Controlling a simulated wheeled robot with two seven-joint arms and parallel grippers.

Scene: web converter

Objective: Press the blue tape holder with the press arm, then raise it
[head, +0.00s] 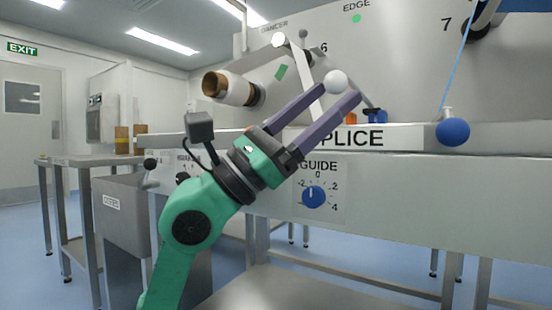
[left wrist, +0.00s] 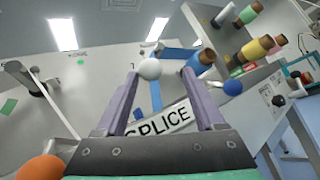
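My left gripper (head: 336,92) has its two purple fingers apart, reaching up and right over the splice table. A white ball knob (head: 336,82), which looks like the press arm's handle, shows between the fingertips. In the left wrist view the white ball (left wrist: 150,68) appears nearer the left fingertip, with a gap to the right one; contact cannot be told. A small dark blue holder (head: 375,116), likely the blue tape holder, sits on the table just right of the fingers, beside an orange piece (head: 351,118). The press arm's bar is mostly hidden. My right gripper is not in view.
A blue ball knob (head: 452,132) stands at the front edge right of the SPLICE label (head: 352,137). A GUIDE dial (head: 314,196) is below. A roll with a brown core (head: 229,88) sticks out of the machine wall at left. A blue web strip (head: 457,70) runs down at right.

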